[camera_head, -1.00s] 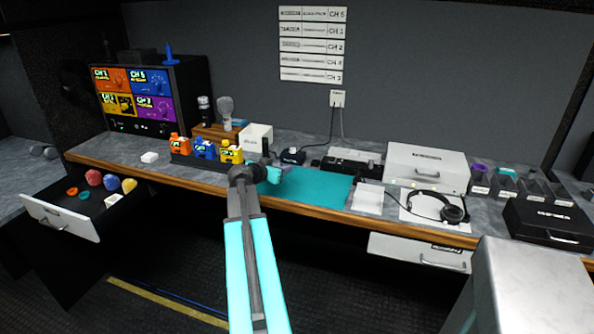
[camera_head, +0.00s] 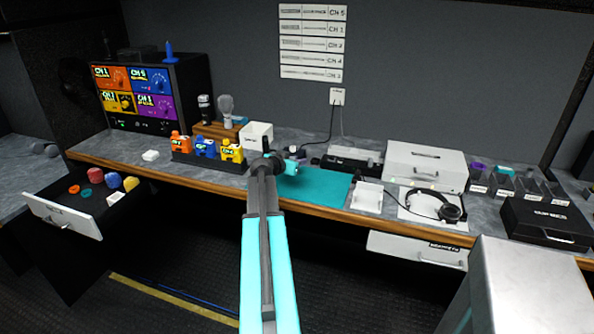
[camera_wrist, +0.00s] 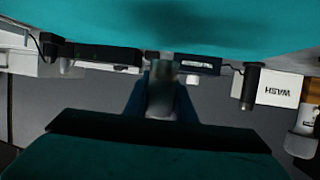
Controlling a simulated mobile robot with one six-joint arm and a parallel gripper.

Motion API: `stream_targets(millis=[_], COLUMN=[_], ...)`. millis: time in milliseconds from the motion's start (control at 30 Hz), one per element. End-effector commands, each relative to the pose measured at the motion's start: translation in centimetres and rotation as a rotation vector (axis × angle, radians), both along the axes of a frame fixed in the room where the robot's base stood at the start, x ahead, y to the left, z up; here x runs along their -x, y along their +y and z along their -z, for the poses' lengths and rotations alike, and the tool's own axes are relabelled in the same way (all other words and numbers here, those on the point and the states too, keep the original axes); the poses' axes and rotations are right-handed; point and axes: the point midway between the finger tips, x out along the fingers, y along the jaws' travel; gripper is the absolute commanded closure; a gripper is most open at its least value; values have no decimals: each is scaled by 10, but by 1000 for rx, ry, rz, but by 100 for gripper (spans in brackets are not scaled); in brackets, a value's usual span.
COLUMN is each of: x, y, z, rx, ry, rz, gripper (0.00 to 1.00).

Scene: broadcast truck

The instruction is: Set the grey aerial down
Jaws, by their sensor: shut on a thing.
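My gripper (camera_head: 292,167) is over the teal mat (camera_head: 320,188) near its back left part, at the end of my outstretched arm. In the wrist view my gripper (camera_wrist: 162,85) is shut on the grey aerial (camera_wrist: 162,92), a short grey cylinder between the dark fingers. The aerial is blurred there, and my gripper mostly hides it in the head view. The teal mat (camera_wrist: 150,22) fills the top of the wrist view. I cannot tell whether the aerial touches the mat.
A dark upright cylinder (camera_wrist: 250,85) stands near the white box (camera_wrist: 278,88). Coloured units (camera_head: 205,149) in a black rack are left of my arm. A white tray (camera_head: 367,198) and headphones (camera_head: 447,208) lie to the right. The mat's right part is clear.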

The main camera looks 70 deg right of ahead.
Motion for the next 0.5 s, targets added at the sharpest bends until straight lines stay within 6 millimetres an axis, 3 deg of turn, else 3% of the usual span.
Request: stream_targets(millis=[33, 300, 500], x=[3, 2, 2], y=[-7, -4, -4], z=[-1, 26, 35], rx=[0, -2, 0], ry=[0, 1, 0], rz=[2, 1, 0], gripper=[98, 98, 98])
